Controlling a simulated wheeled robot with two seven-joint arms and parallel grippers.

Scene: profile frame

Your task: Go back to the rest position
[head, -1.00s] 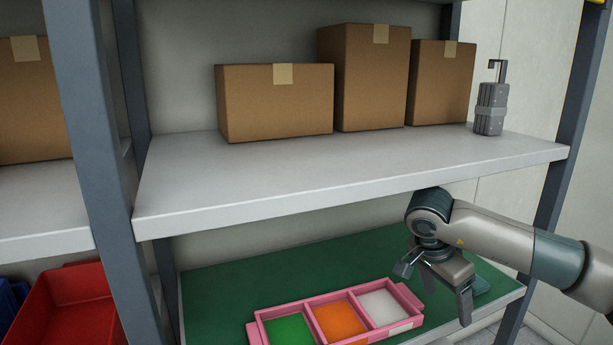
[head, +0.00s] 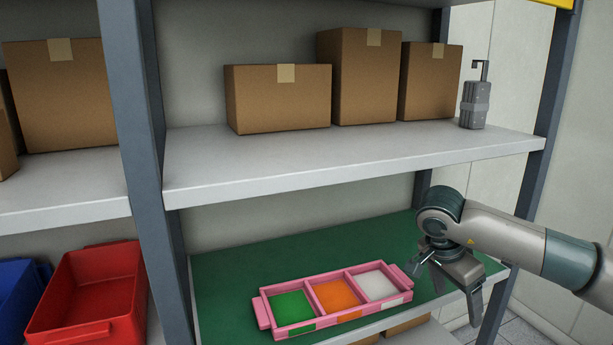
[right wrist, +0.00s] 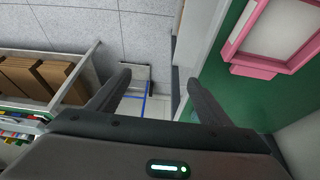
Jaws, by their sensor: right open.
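My right gripper (head: 458,300) is open and empty in the head view, just in front of the right part of the lower shelf. Its two fingers (right wrist: 155,100) stand apart in the right wrist view with nothing between them. A pink tray (head: 332,316) with green, orange and white compartments lies on the green surface of the lower shelf, to the left of the gripper and apart from it. A corner of the tray also shows in the right wrist view (right wrist: 256,70). My left gripper is not in view.
The upper shelf board (head: 350,170) runs above my right forearm and carries several cardboard boxes (head: 278,105) and a grey bundle (head: 475,103). A shelf post (head: 545,110) stands behind my arm. A red bin (head: 90,295) sits at the lower left. Open floor (head: 520,325) shows at the lower right.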

